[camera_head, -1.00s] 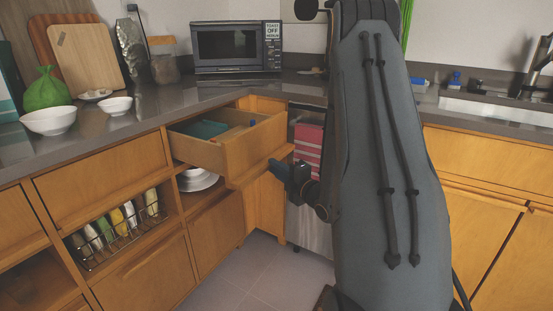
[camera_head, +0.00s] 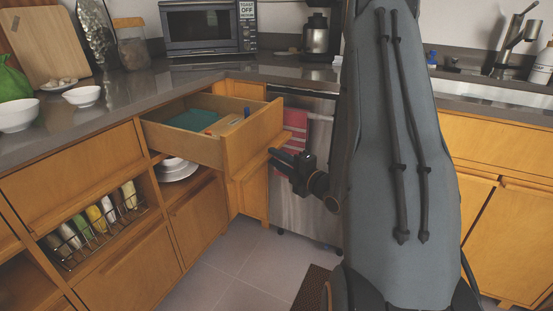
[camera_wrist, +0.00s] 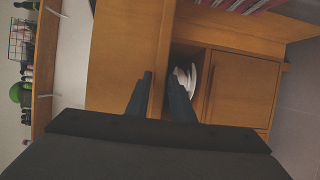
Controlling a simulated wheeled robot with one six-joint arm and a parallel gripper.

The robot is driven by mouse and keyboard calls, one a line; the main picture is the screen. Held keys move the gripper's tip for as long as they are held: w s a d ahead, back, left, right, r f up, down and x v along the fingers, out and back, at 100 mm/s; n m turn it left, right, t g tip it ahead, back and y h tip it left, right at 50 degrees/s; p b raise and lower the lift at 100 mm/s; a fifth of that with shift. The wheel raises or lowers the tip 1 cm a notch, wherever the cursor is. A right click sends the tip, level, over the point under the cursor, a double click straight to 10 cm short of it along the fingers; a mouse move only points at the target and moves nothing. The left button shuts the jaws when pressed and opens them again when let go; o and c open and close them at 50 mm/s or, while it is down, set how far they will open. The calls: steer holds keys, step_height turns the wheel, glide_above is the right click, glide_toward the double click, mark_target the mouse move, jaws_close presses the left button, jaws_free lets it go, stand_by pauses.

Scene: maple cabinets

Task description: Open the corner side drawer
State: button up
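The corner drawer (camera_head: 245,134) is a wooden drawer pulled out from the left cabinet run, close to the corner. Its open top shows a teal item (camera_head: 192,120) and small things inside. A wooden lip handle runs along the bottom of its front. My gripper (camera_head: 281,160) is at this lip, near its right part. In the wrist view the drawer front (camera_wrist: 128,45) fills the middle, and my gripper's two dark fingers (camera_wrist: 163,98) lie on either side of the lip, which fills the gap. The exact contact is partly hidden by the fingers.
Below the drawer is an open shelf with white plates (camera_head: 176,170). A dishwasher (camera_head: 300,195) with a red striped towel (camera_head: 294,132) stands to the right of the corner. A wire rack (camera_head: 95,232) with packets is at left.

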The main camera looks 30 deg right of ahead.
steer(key=shift+o, duration=1.1)
steer(key=s+d, duration=0.1)
steer(key=s, duration=0.6)
steer(key=shift+s+d, duration=0.2)
steer(key=shift+s, duration=0.15)
